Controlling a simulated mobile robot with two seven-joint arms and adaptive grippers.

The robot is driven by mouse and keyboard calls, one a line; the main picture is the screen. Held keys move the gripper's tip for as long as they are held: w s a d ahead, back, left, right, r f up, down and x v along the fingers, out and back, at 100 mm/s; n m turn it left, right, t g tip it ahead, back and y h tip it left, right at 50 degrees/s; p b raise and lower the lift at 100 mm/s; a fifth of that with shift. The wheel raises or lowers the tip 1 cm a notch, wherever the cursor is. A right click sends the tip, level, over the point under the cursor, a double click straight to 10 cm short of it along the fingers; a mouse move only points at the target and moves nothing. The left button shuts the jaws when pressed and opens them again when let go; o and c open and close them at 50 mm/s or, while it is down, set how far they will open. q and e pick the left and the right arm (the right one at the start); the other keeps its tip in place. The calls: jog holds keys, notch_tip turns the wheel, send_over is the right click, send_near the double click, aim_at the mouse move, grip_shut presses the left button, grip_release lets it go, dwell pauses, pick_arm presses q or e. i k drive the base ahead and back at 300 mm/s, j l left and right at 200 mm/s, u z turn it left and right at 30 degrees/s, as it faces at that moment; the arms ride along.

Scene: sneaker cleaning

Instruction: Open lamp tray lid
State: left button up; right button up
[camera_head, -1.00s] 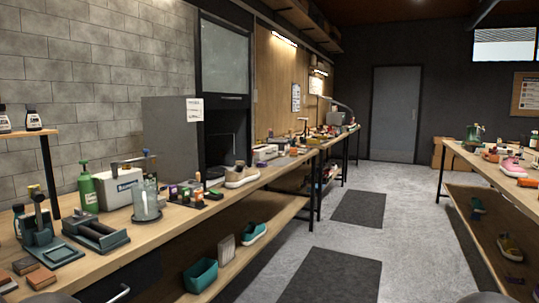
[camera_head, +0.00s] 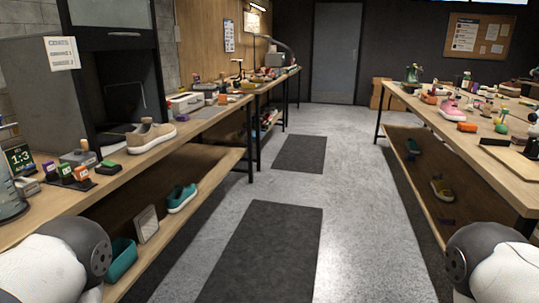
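A lamp with a curved arm (camera_head: 276,41) stands on the far end of the left workbench, in the head view. A grey box (camera_head: 276,60) sits beneath or beside it, too small to tell in detail. I cannot make out a lamp tray lid, or whether it is open or shut. White and dark parts of my two arms show at the bottom left and bottom right corners. Neither gripper is in view.
The left workbench (camera_head: 70,215) carries a beige sneaker (camera_head: 151,136) and several bottles; a teal bin (camera_head: 121,259) and teal shoe (camera_head: 181,198) are on its lower shelf. A cluttered right workbench (camera_head: 478,162) stands opposite. Dark mats (camera_head: 262,255) lie on the open aisle floor between them.

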aim_at(180, 102)
jog(key=i+l+z, duration=0.1)
jog(key=i, duration=1.1)
jog(key=i+l+z, duration=0.15)
jog(key=i, duration=1)
jog(key=i+l+u, duration=0.15)
jog(key=i+u, duration=0.35)
jog(key=i+l+u, duration=0.3)
jog(key=i+u, duration=0.15)
jog(key=i+l+u, duration=0.5)
